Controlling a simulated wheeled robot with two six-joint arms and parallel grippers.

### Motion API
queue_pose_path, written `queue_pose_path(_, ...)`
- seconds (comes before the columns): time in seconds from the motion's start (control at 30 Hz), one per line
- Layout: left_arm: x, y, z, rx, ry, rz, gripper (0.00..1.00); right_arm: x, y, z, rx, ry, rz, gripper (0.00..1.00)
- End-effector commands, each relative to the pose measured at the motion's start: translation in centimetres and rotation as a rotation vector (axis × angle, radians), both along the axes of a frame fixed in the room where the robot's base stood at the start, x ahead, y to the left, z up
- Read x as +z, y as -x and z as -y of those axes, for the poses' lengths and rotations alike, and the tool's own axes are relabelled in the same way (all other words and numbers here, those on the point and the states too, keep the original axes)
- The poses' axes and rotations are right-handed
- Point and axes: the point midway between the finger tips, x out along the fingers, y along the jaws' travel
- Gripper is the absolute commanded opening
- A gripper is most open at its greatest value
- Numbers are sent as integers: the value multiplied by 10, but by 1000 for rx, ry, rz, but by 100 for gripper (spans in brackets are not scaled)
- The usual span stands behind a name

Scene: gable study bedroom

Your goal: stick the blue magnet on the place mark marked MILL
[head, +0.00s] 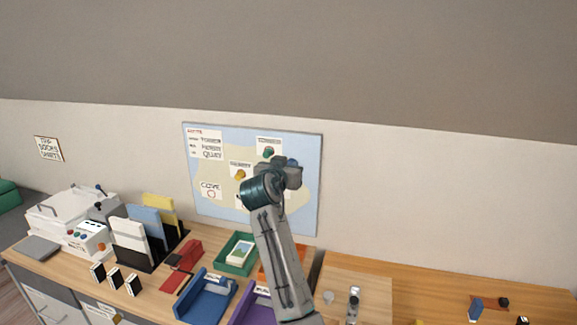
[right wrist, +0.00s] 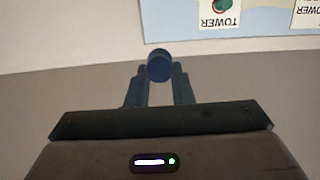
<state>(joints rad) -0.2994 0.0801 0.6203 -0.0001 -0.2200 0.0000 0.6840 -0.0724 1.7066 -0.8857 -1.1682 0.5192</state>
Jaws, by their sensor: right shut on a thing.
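The blue magnet (right wrist: 159,66) is held between the fingertips of my right gripper (right wrist: 158,82) in the right wrist view. In the head view my right gripper (head: 290,168) is in front of the map board (head: 308,205), with a bit of the blue magnet (head: 292,162) showing. In the right wrist view the board (right wrist: 240,33) lies beyond the magnet, upside down; I cannot tell contact there. I cannot read a MILL mark; my right arm hides part of the board. My left gripper is not in view.
A green magnet (head: 268,152) and a yellow magnet (head: 241,174) sit on other marks; COVE (head: 210,188) shows an empty ring. The desk below holds a blue tray (head: 206,300), a green tray (head: 233,266) and a file rack (head: 140,262). Bare wall lies right of the board.

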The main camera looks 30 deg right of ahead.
Motion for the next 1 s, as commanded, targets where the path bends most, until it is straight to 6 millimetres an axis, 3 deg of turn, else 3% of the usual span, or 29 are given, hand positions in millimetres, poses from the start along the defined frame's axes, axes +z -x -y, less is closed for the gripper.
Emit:
queue_pose_path(0.57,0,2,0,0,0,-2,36,0,21,-20,1,-2,1,8)
queue_pose_path(1.0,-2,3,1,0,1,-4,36,-5,23,-20,2,6,-4,8)
